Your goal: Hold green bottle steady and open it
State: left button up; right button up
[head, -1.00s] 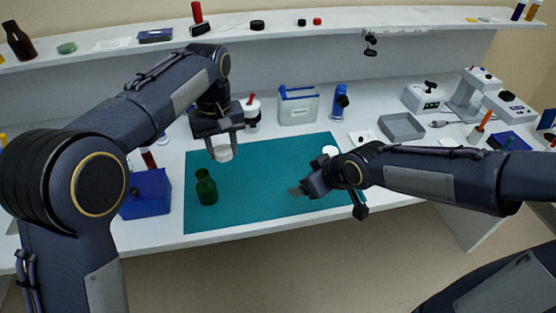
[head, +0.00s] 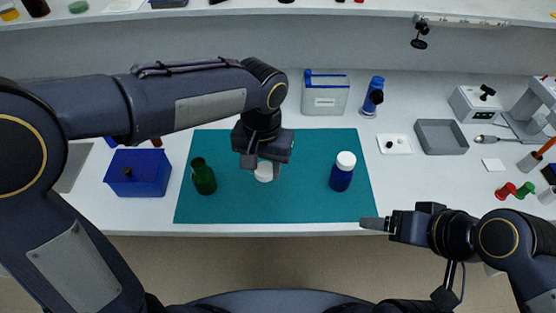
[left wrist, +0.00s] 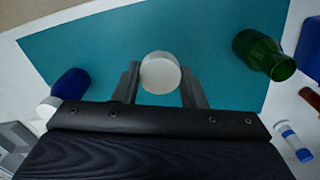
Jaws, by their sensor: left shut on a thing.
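The green bottle (head: 204,178) stands upright on the left part of the teal mat (head: 295,205). Its mouth is uncapped, as the left wrist view also shows (left wrist: 262,52). My right gripper (head: 375,224) is at the mat's front right corner, away from the bottle. It is seen from the side, so its finger gap is hidden.
A blue bottle with a white cap (head: 342,172) stands on the mat's right side. A blue box (head: 138,173) is left of the mat. A clear bin (head: 326,95) and a grey tray (head: 440,138) are behind. The mat's front middle is clear.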

pick_arm(q)
jog(key=w+f, duration=0.2)
jog(key=w, duration=0.1)
jog(key=w+d+f+p, duration=0.1)
jog(key=w+f, duration=0.2)
jog(key=w+d+f, duration=0.1)
jog(key=w+f, duration=0.1)
jog(key=w, duration=0.1)
jog(key=shift+d+f, duration=0.15)
jog(key=shift+f, duration=0.25)
notch_tip(320, 180, down, 3)
jog(key=shift+f+p, duration=0.1)
jog(key=shift+p, duration=0.2)
jog(key=shift+f, duration=0.2)
jog(key=o, duration=1.1)
